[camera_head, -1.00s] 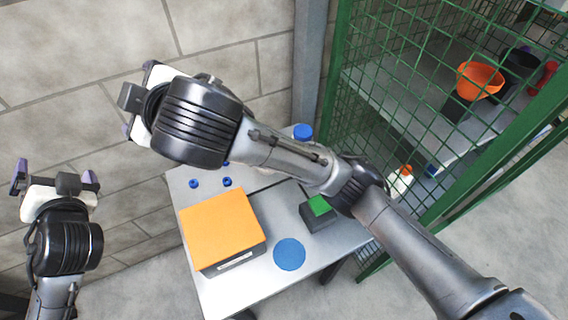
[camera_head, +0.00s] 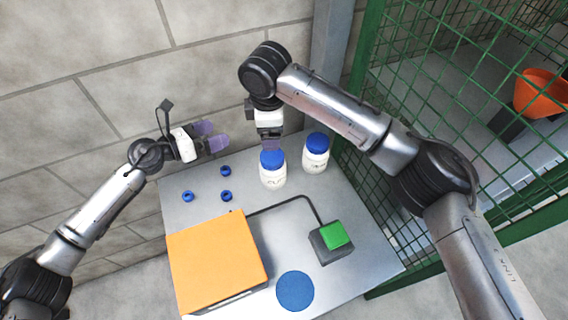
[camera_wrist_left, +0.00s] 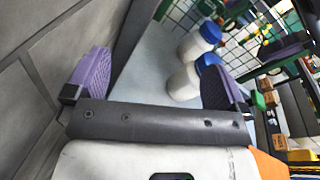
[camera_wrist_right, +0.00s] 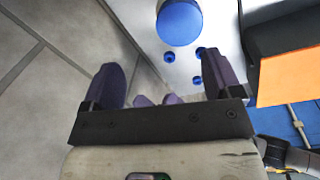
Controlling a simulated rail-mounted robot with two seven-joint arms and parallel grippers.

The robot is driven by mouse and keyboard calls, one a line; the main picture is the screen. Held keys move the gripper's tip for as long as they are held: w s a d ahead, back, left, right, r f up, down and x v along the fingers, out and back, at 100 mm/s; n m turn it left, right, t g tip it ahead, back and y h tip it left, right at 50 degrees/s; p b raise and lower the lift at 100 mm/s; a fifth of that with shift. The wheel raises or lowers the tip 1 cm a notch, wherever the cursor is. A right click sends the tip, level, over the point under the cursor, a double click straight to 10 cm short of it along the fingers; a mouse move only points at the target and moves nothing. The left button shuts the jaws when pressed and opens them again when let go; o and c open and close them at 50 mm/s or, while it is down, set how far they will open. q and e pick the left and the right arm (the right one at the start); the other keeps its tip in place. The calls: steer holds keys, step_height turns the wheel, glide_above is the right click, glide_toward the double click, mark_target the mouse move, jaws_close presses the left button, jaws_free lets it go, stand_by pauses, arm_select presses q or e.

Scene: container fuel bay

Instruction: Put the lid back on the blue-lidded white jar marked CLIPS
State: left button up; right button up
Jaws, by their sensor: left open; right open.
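Two white jars with blue tops stand upright side by side at the table's back edge in the head view: a left jar (camera_head: 272,181) and a right jar (camera_head: 316,161). Both carry dark lettering too small to read, so I cannot tell which is CLIPS. Each has a blue lid on top. My right gripper (camera_head: 270,143) is open and empty, just behind and above the left jar. A blue lid (camera_wrist_right: 180,22) shows ahead of it in the right wrist view. My left gripper (camera_head: 210,137) is open and empty beyond the table's back left; both jars show in its wrist view (camera_wrist_left: 183,84).
A flat blue disc (camera_head: 295,291) lies at the table's front. An orange-topped box (camera_head: 216,260) and a dark box with a green top (camera_head: 334,236) stand nearby. Several small blue rings (camera_head: 226,196) lie back left. A green mesh fence (camera_head: 430,80) borders the right; a wall stands behind.

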mark_target(268, 170)
steer(key=s+n, duration=0.1)
steer(key=n+g, duration=0.1)
steer(key=n, duration=0.1)
steer(key=shift+s+f, duration=0.15)
steer(key=shift+s, duration=0.25)
arm_select(q)
steer(key=s+d+f+m+g, duration=0.1)
steer(key=s+f+m+g, duration=0.2)
steer(key=s+m+g, duration=0.4)
steer(key=shift+f+m+y, duration=0.3)
steer(key=shift+f+m, duration=0.1)
steer(key=shift+m, duration=0.7)
arm_select(e)
steer(key=shift+w+n, duration=0.1)
steer(key=shift+n, duration=0.2)
arm_select(q)
steer(key=shift+d+f, duration=0.1)
steer(key=shift+d, duration=0.1)
steer(key=x, duration=1.3)
steer(key=shift+d, duration=0.25)
steer(key=shift+c, duration=0.5)
steer(key=c, duration=1.6)
steer(key=shift+c, duration=0.2)
